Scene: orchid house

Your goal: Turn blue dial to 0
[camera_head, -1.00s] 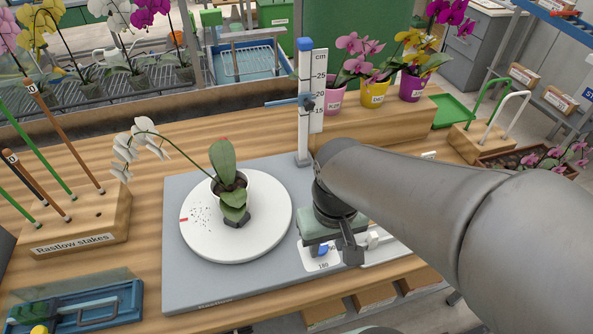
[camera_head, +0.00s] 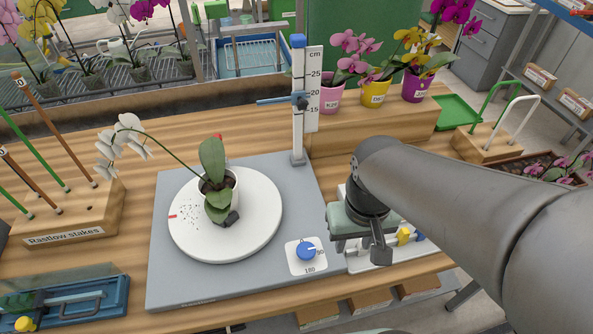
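The blue dial (camera_head: 306,249) sits on a white plate (camera_head: 306,264) at the front right corner of the grey base board. The label 180 shows at the plate's front edge; the other marks are too small to read. My gripper (camera_head: 378,252) is to the right of the dial, apart from it, at the end of my arm. Its fingers point down and are mostly hidden by its own body, so I cannot tell their opening. The white turntable (camera_head: 262,236) left of the dial carries a potted white orchid (camera_head: 214,182) and has a red mark at its left edge.
A post with a cm scale (camera_head: 313,90) stands behind the dial. A white fixture with a yellow part (camera_head: 404,236) lies beside and under my gripper. The space above the dial is clear.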

